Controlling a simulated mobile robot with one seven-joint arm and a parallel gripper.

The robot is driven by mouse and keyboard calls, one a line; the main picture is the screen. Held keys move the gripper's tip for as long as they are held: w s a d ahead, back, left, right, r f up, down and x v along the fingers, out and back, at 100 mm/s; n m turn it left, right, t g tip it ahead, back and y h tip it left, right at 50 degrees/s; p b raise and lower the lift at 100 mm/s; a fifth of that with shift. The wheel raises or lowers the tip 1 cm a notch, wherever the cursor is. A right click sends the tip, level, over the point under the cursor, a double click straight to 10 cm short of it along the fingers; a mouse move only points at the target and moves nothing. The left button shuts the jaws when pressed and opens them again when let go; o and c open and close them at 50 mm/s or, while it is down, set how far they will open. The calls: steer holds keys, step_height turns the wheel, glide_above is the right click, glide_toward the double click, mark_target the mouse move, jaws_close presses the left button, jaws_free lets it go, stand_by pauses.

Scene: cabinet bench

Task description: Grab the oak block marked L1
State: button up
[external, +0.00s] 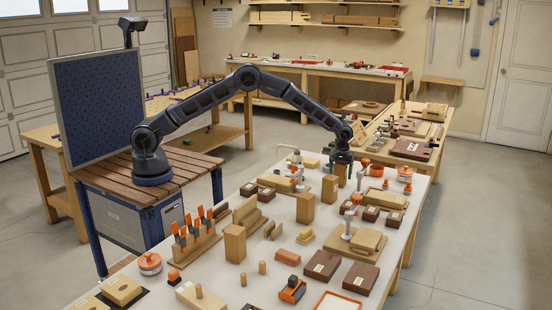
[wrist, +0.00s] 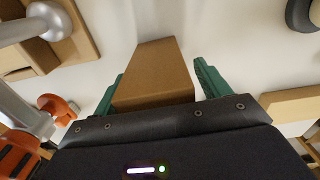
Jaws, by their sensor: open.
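My gripper (external: 341,157) is at the far side of the crowded bench, pointing down, with its green fingers apart. In the wrist view, a plain brown wooden block (wrist: 152,72) stands between the fingers of my gripper (wrist: 160,70). The left finger is close against the block's side; a gap shows at the right finger. I cannot tell whether either touches. Similar upright oak blocks stand nearer on the bench, one in the middle (external: 305,208) and one at the front left (external: 235,243). No L1 mark is readable on any of them.
A clamp (external: 296,170) with orange parts stands just left of my gripper, and another clamp (external: 350,212) stands in front. Dark boxes (external: 322,265), an orange-topped tin (external: 150,263) and several small wooden pieces crowd the white benchtop. Clear gaps between them are narrow.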

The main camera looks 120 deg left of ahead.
steer(key=c, duration=1.3)
steer(key=shift+r, duration=0.15)
